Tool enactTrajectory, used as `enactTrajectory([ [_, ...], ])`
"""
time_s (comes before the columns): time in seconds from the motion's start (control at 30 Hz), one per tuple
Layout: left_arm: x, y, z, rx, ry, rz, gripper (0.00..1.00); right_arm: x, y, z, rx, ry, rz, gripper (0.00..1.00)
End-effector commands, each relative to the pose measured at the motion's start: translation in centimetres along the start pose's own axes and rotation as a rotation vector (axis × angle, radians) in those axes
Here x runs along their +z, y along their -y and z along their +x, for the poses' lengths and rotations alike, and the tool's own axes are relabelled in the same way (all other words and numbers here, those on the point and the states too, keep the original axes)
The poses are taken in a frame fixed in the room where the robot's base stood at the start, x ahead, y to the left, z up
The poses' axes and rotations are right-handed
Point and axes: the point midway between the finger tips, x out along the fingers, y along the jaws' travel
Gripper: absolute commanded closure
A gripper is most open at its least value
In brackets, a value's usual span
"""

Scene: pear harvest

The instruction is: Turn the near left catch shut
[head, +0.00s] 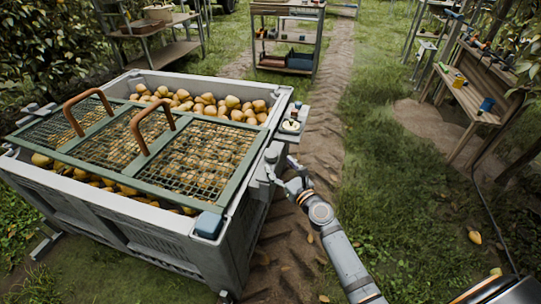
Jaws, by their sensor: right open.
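A large grey bin (188,240) full of pears (240,103) has a green-framed mesh lid (205,160) with two brown handles lying across its near part. A grey knob-like fitting (271,156) sits at the lid's right edge, on the bin rim; it looks like a catch, but its turn is too small to tell. More grey fittings (32,108) show at the left rim. I cannot tell which is the near left catch. My right gripper (281,170) is open and empty, beside the right-edge fitting. My left gripper is out of view.
A small side tray (291,126) with a round pale item juts from the bin's right rim. A shelf cart (287,45) stands behind, and a wooden bench (468,97) with a blue cup (487,104) at right.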

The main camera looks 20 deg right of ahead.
Motion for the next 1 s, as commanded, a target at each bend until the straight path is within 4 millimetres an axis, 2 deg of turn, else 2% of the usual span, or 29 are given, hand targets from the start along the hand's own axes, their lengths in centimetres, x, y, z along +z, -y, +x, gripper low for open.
enactTrajectory([
  [0.1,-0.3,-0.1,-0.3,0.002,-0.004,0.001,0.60,-0.1,0.0,2.7,0.001,0.002,0.001,0.31],
  [0.3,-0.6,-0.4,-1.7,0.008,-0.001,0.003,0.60,-0.2,0.0,5.8,0.001,0.000,-0.002,0.31],
  [0.43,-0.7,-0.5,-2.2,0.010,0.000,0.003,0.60,-0.1,0.0,6.5,0.001,-0.001,-0.003,0.31],
  [0.67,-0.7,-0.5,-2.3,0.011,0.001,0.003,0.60,-0.1,0.0,6.6,0.001,-0.002,-0.003,0.31],
  [0.77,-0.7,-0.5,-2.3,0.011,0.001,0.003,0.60,-0.1,0.0,6.6,0.001,-0.002,-0.003,0.42],
  [1.0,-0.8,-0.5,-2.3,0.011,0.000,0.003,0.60,-0.1,0.0,6.6,0.001,-0.002,-0.004,0.74],
])
